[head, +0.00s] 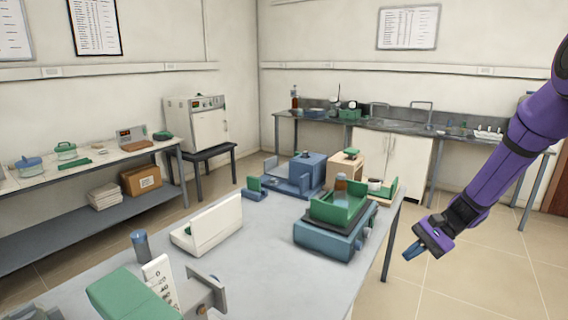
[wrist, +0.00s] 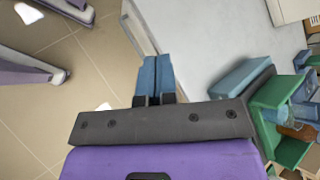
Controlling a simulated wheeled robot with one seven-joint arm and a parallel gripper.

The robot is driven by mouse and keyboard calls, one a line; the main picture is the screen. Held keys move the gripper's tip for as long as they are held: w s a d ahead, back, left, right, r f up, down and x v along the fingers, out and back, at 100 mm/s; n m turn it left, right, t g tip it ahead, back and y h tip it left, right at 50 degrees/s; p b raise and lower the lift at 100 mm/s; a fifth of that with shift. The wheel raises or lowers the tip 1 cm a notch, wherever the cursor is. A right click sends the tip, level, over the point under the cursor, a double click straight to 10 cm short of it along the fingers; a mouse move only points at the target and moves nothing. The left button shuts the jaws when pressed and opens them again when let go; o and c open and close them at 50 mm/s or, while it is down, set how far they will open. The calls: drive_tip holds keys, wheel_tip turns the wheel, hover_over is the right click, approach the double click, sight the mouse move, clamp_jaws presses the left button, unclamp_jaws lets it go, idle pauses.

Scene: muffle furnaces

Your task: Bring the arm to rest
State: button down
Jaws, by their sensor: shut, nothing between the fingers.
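My purple arm comes in from the right edge of the head view. My gripper (head: 411,253) hangs in the air just past the right edge of the grey table (head: 265,240), over the tiled floor. In the wrist view my gripper (wrist: 154,62) has its two blue fingers together and holds nothing. The fingers point along the table's edge, apart from any object.
A blue and green device (head: 335,240) stands on the table near its right edge, left of my gripper. A white open case (head: 210,228) and a blue cup (head: 141,245) stand further left. A sink counter (head: 395,125) lines the back wall. The floor (head: 470,280) at right is clear.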

drive_tip(key=s+a+r+n+t+h, duration=0.3)
drive_tip(key=s+r+n+h, duration=0.45)
drive_tip(key=s+r, duration=1.25)
drive_tip(key=s+d+r+n+t+h, duration=0.1)
drive_tip(key=s+r+t+h, duration=0.1)
drive_tip(key=s+r, duration=0.4)
drive_tip(key=shift+s+d+n+t+h, duration=0.2)
drive_tip(key=shift+s+n+t+h, duration=0.15)
drive_tip(key=shift+s+t, duration=0.45)
